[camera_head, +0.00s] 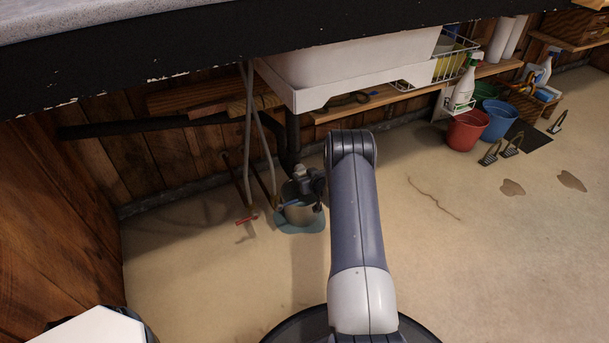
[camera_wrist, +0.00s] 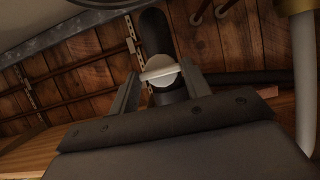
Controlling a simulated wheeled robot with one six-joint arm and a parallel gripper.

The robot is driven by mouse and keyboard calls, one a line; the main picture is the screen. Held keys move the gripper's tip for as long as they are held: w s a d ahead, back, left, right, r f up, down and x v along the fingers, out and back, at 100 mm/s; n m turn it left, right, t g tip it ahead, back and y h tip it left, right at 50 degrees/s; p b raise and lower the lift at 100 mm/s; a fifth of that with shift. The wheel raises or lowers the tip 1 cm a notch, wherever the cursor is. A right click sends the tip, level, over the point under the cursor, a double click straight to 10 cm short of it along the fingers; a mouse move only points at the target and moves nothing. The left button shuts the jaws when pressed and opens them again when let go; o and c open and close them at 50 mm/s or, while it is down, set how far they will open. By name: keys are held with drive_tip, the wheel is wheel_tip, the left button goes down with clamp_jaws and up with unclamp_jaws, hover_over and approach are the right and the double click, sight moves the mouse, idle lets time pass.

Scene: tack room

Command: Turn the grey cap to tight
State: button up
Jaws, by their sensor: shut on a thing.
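The grey cap (camera_wrist: 160,74) is round, with a pale raised bar across its face that lies close to level, its right end slightly higher. It sits at the end of a thick black pipe (camera_wrist: 155,32) in the wrist view. My gripper (camera_wrist: 161,80) has one finger on each side of the cap and is shut on it. In the head view, my gripper (camera_head: 313,183) is low under the basin beside the black pipe (camera_head: 292,140). I cannot make out the cap there.
A white basin (camera_head: 350,62) and a dark counter edge (camera_head: 150,72) hang above. Grey hoses (camera_head: 250,120) run down left of my gripper. A red-handled valve (camera_head: 246,219) is near the floor. Buckets (camera_head: 467,131) stand at right. The middle floor is open.

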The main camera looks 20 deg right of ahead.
drive_tip(key=o, duration=1)
drive_tip(key=p+v, duration=0.4)
drive_tip(key=v, duration=0.6)
drive_tip(key=shift+s+r, duration=0.2)
drive_tip(key=shift+s, duration=0.15)
drive_tip(key=b+x, duration=0.4)
drive_tip(key=x, duration=0.7)
drive_tip(key=shift+f, duration=0.1)
drive_tip(key=shift+s, duration=0.1)
